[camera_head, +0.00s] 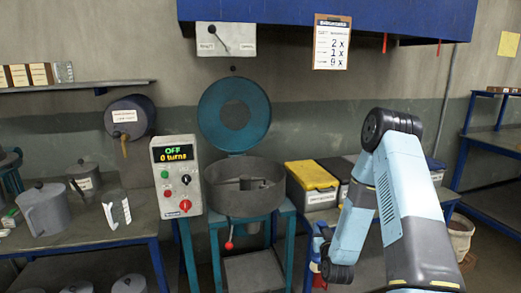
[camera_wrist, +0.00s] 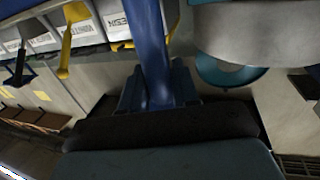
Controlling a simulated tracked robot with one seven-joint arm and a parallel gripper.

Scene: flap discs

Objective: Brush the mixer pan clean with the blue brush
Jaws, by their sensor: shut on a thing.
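The mixer pan (camera_head: 220,204) is a round dark grey drum on a teal stand, its round teal lid (camera_head: 213,105) raised behind it. Its floor is mostly hidden, so I cannot tell how dirty it is. The wrist view shows grey pan wall (camera_wrist: 265,35) at upper right. There, my gripper (camera_wrist: 158,90) is shut on the blue brush (camera_wrist: 150,40), whose blue shaft runs up out of the picture. Its bristles are not clearly visible. The brush is apart from the pan. In the head view my arm is right of the pan and the jaws are not clear.
A control box (camera_head: 177,175) left of the pan reads OFF and 0 turns. A yellow-lidded bin (camera_head: 312,185) stands right of the pan, close to my arm. A bench at left holds a grey jug (camera_head: 45,212) and other vessels. A blue hood (camera_head: 330,15) hangs above.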

